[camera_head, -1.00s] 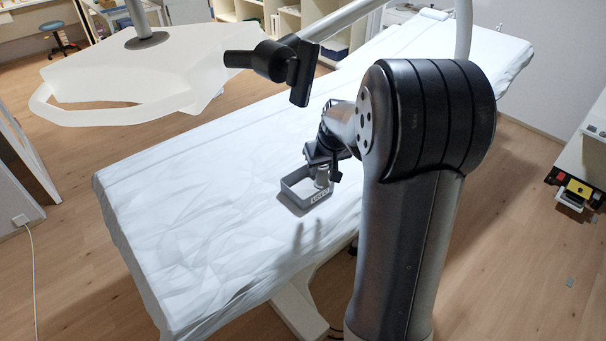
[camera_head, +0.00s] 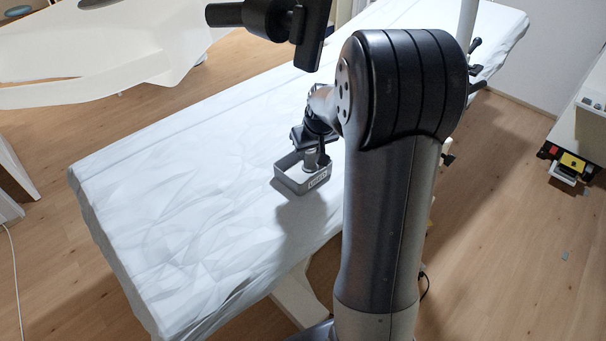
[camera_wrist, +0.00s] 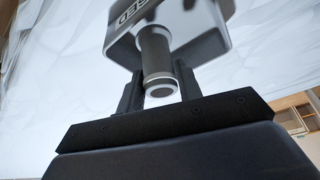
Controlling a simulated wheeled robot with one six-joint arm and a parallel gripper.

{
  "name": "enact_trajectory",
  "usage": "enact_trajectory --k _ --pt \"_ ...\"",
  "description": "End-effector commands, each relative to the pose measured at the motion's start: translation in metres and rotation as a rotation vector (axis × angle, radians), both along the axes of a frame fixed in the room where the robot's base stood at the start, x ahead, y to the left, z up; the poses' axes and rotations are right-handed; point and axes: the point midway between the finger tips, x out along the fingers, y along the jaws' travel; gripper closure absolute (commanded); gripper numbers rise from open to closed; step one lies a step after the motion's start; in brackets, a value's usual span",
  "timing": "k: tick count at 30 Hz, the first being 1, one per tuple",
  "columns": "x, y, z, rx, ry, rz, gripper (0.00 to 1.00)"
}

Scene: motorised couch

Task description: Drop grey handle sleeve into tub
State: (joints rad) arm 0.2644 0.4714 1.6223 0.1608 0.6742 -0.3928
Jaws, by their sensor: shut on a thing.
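The grey handle sleeve (camera_wrist: 155,52) is a short cylinder gripped between the two dark fingers of my gripper (camera_wrist: 158,78). In the head view the sleeve (camera_head: 309,157) hangs roughly upright below my gripper (camera_head: 313,145), at the tub's opening. I cannot tell how far its lower end is inside the tub. The tub (camera_head: 317,182) is a small grey open box with a lettered label, standing on the white couch cover. In the wrist view the tub's wall (camera_wrist: 204,25) shows just beyond the sleeve.
The white-covered couch (camera_head: 180,190) is bare around the tub. A large white lamp head (camera_head: 90,60) and a black handle-like fitting (camera_head: 285,20) hang above it. A grey cabinet with a yellow item (camera_head: 572,162) stands at the right.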

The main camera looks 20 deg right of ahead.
Motion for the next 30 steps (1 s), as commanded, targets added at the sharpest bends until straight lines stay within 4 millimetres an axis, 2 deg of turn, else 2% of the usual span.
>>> enact_trajectory --k 8,9,18,26,30 --pt "0.0 -0.001 -0.003 0.0 -0.001 -0.001 0.88" --pt "0.0 -0.001 -0.003 0.0 -0.001 -0.001 0.66" --pt "0.0 -0.001 -0.003 0.0 -0.001 0.0 0.41" --pt "0.0 -0.001 -0.002 -0.001 -0.002 0.0 0.41" --pt "-0.005 -0.001 0.011 -0.002 -0.005 -0.001 0.41"
